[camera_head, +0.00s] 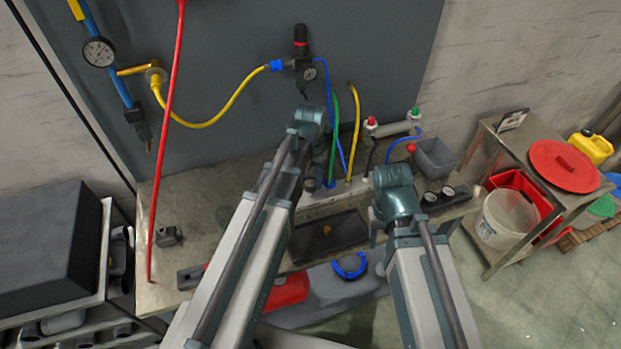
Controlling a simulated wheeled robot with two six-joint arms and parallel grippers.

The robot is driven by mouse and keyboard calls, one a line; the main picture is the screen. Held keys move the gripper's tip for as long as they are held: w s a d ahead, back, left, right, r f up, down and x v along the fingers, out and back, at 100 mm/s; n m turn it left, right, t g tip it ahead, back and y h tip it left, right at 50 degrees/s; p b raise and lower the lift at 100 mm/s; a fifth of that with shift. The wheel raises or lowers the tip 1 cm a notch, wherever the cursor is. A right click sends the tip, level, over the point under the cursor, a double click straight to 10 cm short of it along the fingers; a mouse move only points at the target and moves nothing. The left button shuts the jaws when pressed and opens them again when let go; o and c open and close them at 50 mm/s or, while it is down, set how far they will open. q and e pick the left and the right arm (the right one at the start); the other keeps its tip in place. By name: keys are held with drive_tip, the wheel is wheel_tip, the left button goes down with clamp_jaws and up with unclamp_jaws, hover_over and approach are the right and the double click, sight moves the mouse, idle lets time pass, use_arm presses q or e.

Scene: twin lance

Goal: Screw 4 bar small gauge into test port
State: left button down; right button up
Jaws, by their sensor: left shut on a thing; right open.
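Two small round gauges, one (430,197) and another (447,191), sit on a dark rack (461,196) at the right end of the bench; their scales are too small to read. My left gripper (319,170) points down by the grey manifold block (355,187) at the back of the bench. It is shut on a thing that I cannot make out. The test port cannot be told apart behind my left wrist. My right gripper (376,238) is open, left of the gauge rack, and mostly hidden by its own wrist and arm.
Blue, green and yellow hoses (353,130) hang down to the manifold. A regulator (302,62) is on the panel above. A black tray (327,239) lies on the bench between my arms. A red lance (165,130) leans at the left. A grey bin (436,158) stands back right.

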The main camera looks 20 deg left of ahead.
use_arm(q)
drive_tip(key=m, duration=2.5)
drive_tip(key=c, duration=0.5)
unclamp_jaws()
